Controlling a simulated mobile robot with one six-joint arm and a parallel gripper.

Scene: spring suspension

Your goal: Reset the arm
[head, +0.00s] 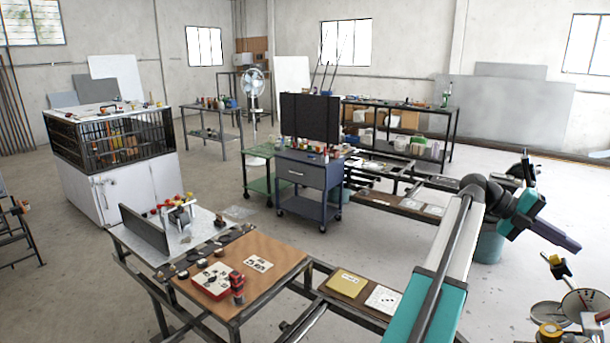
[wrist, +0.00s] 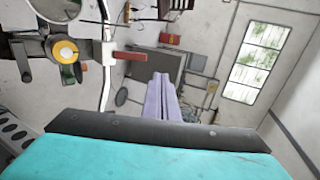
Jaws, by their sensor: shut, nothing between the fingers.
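My arm, teal, white and dark grey, rises from the lower middle of the head view and bends at the elbow. Its wrist hangs out to the right. My gripper (head: 574,246) points right and slightly down there, in open air above the floor. In the wrist view, the pale lilac fingers of my gripper (wrist: 161,77) lie together with nothing between them. The wrist view is tilted and shows a wall and a window beyond the fingers.
A wooden-topped workbench (head: 240,270) with small parts stands at front centre. A blue-grey drawer cart (head: 308,175) is behind it. A teal bin (head: 489,246) stands below my wrist. Round metal discs (head: 585,304) are at the lower right. Bare floor (head: 400,235) lies in between.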

